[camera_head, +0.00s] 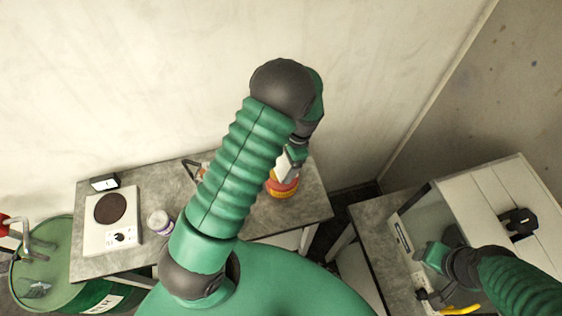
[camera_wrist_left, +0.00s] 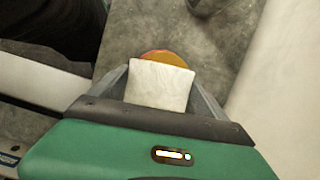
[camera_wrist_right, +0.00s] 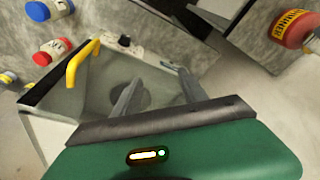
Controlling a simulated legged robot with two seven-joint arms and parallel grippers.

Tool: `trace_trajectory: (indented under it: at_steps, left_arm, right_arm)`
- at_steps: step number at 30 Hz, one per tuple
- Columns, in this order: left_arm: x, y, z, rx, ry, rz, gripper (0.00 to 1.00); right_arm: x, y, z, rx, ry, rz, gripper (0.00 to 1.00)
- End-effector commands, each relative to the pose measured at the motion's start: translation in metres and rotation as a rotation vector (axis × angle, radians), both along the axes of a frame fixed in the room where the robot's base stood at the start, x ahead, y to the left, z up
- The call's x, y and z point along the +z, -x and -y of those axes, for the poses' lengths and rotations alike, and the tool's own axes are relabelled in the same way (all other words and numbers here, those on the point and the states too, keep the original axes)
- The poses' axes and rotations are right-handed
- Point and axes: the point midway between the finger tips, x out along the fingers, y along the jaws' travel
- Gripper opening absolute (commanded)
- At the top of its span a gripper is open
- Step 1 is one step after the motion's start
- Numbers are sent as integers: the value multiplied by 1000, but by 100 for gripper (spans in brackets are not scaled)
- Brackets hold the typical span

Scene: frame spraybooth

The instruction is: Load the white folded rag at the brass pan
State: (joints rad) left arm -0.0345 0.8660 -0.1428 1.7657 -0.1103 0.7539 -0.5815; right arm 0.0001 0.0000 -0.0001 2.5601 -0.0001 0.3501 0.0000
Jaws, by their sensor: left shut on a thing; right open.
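My left gripper (camera_head: 293,157) is shut on the white folded rag (camera_wrist_left: 160,85), which spans the space between its fingers in the left wrist view. A red can (camera_head: 283,189) with an orange-yellow band stands on the grey bench below it. An orange-yellow round edge, likely the brass pan (camera_wrist_left: 168,54), shows just beyond the rag; the rag hides most of it. I cannot tell whether the rag touches it. My right gripper (camera_wrist_right: 152,76) is open and empty over the glass-fronted cabinet. The can's "THINNER" label (camera_wrist_right: 291,28) shows in the right wrist view.
A green drum (camera_head: 50,262) stands left. The white cabinet (camera_head: 505,190) is at right, with a yellow handle (camera_wrist_right: 83,62) and several bottles nearby. My left arm hides mid-bench.

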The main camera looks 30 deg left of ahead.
Motion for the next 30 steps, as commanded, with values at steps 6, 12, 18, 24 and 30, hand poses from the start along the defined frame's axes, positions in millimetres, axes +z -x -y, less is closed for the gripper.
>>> trace_trajectory:
  at_steps: [6,12,18,24,30]
  left_arm:
    - [-4,0,-4,3,2,0,47]
    - [-6,1,-4,2,3,0,47]
    - [-8,1,-2,1,1,0,47]
    - [-11,0,-1,0,1,-1,47]
    - [-14,1,-2,2,1,-1,47]
  right_arm:
    - [-2,0,0,0,0,0,50]
    - [-4,0,0,0,0,0,50]
    - [-5,0,0,0,0,0,50]
    - [-7,0,0,0,0,0,50]
    - [-8,0,0,0,0,0,50]
